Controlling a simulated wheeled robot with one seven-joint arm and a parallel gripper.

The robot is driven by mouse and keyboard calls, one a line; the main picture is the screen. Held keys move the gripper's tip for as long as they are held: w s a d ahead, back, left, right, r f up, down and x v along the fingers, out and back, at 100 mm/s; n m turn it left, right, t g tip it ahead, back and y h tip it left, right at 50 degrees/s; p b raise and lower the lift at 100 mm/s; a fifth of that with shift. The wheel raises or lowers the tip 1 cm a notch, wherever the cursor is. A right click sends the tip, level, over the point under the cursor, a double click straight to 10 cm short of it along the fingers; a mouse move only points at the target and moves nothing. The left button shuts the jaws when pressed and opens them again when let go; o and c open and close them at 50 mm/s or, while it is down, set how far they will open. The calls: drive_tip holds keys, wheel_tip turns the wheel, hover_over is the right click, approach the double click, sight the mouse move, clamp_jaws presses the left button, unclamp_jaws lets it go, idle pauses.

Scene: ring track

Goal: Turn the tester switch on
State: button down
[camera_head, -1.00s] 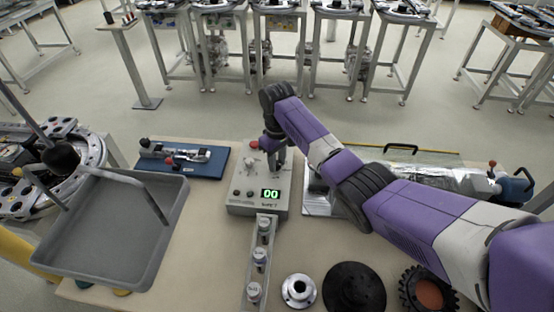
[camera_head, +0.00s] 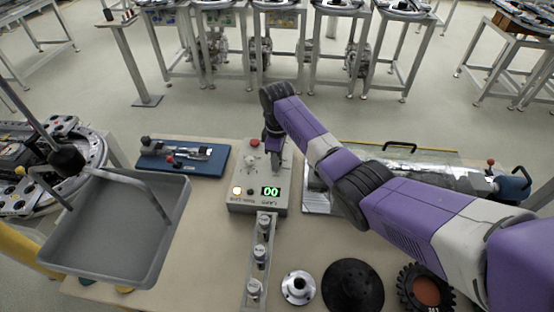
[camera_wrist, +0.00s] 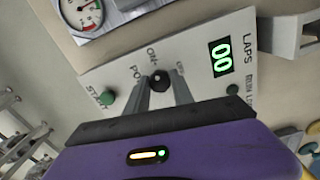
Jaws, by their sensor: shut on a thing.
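The tester is a grey box (camera_head: 246,206) on the bench in the middle of the head view, with a green display (camera_head: 270,191) reading 00. In the wrist view its panel (camera_wrist: 125,62) shows a black switch knob (camera_wrist: 159,77) between ON and OFF marks. My gripper (camera_wrist: 160,88) is shut on this knob, one finger on each side. In the head view my gripper (camera_head: 274,162) reaches down onto the box's right side. The fingers partly hide the lettering, and the knob's exact setting is hard to read. A front lamp (camera_head: 237,190) glows pale yellow.
A red button (camera_head: 254,143) sits at the box's back, close to my gripper. A blue plate with a clamp (camera_head: 213,165) lies left, a grey tray (camera_head: 100,235) front left. A clear-covered fixture (camera_head: 425,160) is right. Round parts (camera_head: 352,287) lie in front.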

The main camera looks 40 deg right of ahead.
drive_tip(key=shift+r, duration=0.1)
drive_tip(key=c, duration=1.1)
unclamp_jaws()
drive_tip(key=shift+r+b, duration=0.65)
drive_tip(key=shift+r, duration=3.2)
